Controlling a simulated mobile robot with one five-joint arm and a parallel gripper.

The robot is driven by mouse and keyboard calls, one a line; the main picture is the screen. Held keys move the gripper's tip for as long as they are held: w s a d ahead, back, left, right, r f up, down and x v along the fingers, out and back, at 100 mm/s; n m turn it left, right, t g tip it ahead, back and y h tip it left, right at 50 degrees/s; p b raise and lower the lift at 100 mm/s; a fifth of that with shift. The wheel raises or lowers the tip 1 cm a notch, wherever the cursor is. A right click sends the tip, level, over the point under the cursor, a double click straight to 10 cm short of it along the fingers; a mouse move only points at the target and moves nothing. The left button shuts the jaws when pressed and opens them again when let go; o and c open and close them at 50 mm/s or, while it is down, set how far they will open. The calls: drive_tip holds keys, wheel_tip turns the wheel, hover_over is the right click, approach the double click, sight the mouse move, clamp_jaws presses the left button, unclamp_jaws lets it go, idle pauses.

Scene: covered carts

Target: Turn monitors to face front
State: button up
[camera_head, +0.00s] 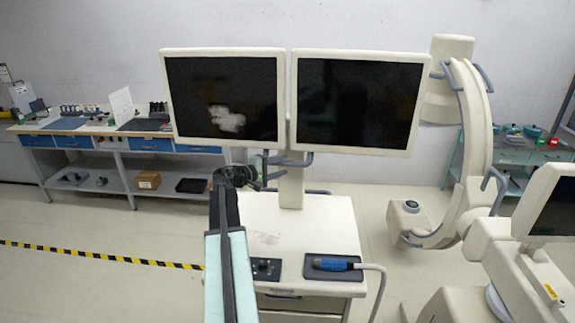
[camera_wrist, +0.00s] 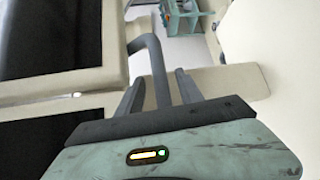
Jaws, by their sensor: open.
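Two white-framed monitors with dark screens stand side by side on a post above a white cart (camera_head: 335,225). The left monitor (camera_head: 225,95) shows a pale reflection, and the right monitor (camera_head: 355,100) tilts slightly; both screens are visible in the head view. Grey handles (camera_head: 302,160) sit below their inner edges. My gripper (camera_head: 262,168) is just below the left monitor's lower right corner. In the wrist view its two dark fingers are apart, with a grey bent handle (camera_wrist: 158,70) between them. I cannot tell whether either finger touches it.
A white C-shaped machine (camera_head: 470,150) stands to the right, with another screen unit (camera_head: 550,210) nearer. Open floor lies at left.

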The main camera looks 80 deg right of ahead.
drive_tip(key=shift+v, duration=2.1)
